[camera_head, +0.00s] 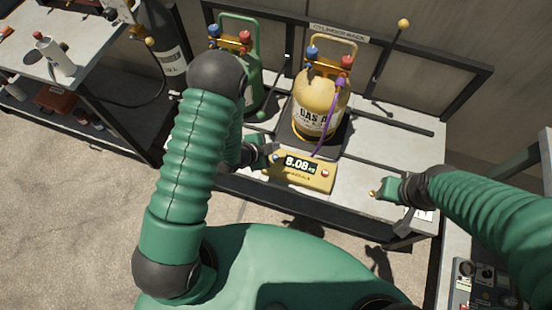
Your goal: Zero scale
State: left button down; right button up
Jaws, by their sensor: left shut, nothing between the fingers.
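The scale has a yellow front panel (298,182) with a dark display (301,164) that looks like 8.08 kg; the first digit is hard to read. A small red button (325,173) sits at the panel's right end. A yellow gas cylinder (321,105) stands upright on the scale's dark platform, with a purple hose hanging down its front. My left gripper (269,152) is shut and empty beside the panel's left end, close to the display. My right gripper (379,194) is over the bench right of the panel; its fingers are too small to read.
A green cylinder (240,75) stands left of the yellow one, partly behind my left arm. The cylinder rack's dark frame (440,68) rises behind. A side table (88,45) with a white bottle is at upper left. A control box (480,285) is at lower right.

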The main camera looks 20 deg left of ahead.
pick_arm(q)
jog(key=b, duration=0.3)
send_over(273, 159)
notch_tip(273, 159, down, 5)
jog(key=shift+d+r, duration=0.1)
jog(key=shift+r, duration=0.05)
jog(key=shift+w+f, duration=0.1)
jog(key=shift+f, duration=0.3)
jog(key=shift+b, duration=0.3)
dwell(1.0)
jog(key=shift+f, duration=0.35)
